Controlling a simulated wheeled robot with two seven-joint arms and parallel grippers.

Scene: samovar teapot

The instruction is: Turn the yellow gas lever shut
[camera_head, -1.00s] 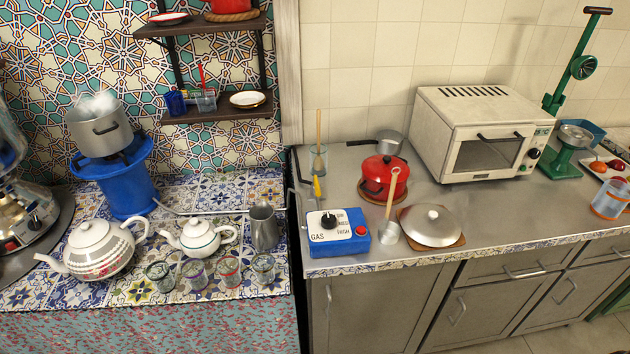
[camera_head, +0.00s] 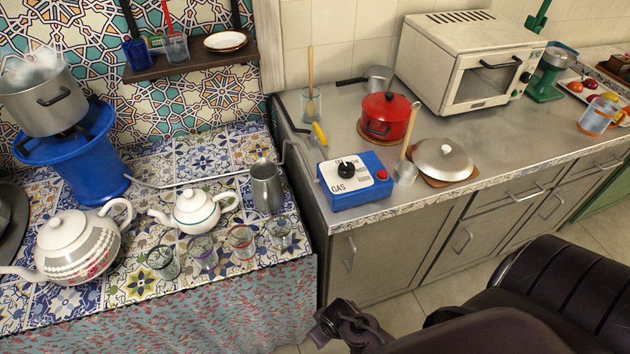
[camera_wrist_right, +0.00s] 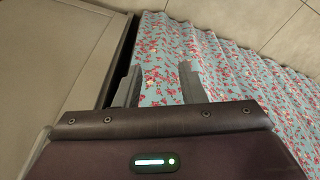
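The yellow gas lever (camera_head: 319,133) sits on the pipe at the left end of the grey counter, just behind the blue gas box (camera_head: 355,181) with its white panel and black knob. The lever is small, and its exact angle is hard to tell. My right gripper (camera_head: 343,318) is low at the front, below the counter edge and well apart from the lever. In the right wrist view its two fingers (camera_wrist_right: 160,82) are spread with nothing between them, facing the floral cloth. My left gripper is not in view.
A metal pitcher (camera_head: 266,187) and small teapot (camera_head: 195,209) stand left of the lever on the tiled table (camera_head: 225,175). A glass with a wooden spoon (camera_head: 310,105) stands behind it. A red pot (camera_head: 385,117) and ladle (camera_head: 406,170) are to the right.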

